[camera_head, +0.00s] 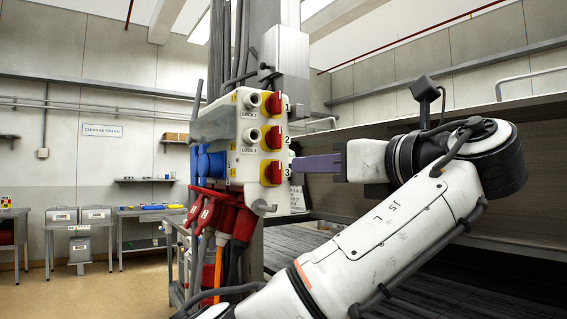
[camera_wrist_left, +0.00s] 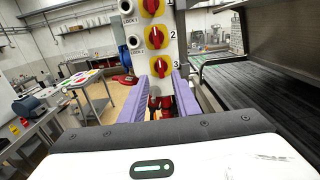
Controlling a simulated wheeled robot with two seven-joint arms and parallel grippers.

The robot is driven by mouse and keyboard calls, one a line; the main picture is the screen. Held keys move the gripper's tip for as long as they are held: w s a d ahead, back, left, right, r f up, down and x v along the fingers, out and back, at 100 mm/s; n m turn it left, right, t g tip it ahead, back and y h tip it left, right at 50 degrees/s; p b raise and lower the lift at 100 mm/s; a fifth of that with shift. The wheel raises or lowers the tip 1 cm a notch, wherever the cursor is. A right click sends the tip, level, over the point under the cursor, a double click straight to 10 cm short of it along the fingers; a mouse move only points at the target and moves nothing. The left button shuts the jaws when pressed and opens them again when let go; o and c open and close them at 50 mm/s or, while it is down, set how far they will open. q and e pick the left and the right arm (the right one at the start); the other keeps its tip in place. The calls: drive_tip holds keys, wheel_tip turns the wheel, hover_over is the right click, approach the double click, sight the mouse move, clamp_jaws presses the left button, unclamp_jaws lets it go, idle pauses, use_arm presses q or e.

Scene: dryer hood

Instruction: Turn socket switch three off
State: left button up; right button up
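A white socket box (camera_head: 245,140) on a post carries three red rotary switches on yellow plates, labelled 1, 2 and 3. Switch three (camera_head: 272,172) is the lowest; it also shows in the wrist view (camera_wrist_left: 160,68). Switch two (camera_head: 273,137) and switch one (camera_head: 274,104) are above it. My left gripper (camera_head: 296,164) points at the box from the right at switch three's height. In the wrist view its purple fingers (camera_wrist_left: 162,80) are apart, with switch three showing just beyond and between their tips. I see no clear contact. My right gripper is not in view.
Red plugs (camera_head: 225,215) and blue sockets (camera_head: 211,165) with hanging cables are on the box's lower left. Grey lock cylinders (camera_head: 252,136) sit left of the switches. A large dark machine bed (camera_wrist_left: 245,85) is at the right. Workbenches (camera_head: 145,213) stand far back left.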

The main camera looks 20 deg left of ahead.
sight(280, 167)
use_arm(q)
drive_tip(key=p+x, duration=0.3)
drive_tip(key=x, duration=0.5)
drive_tip(key=shift+w+a+p, duration=0.15)
drive_tip(key=shift+a+p, duration=0.15)
drive_tip(key=shift+x, duration=0.75)
drive_tip(key=shift+c, duration=0.4)
clamp_jaws()
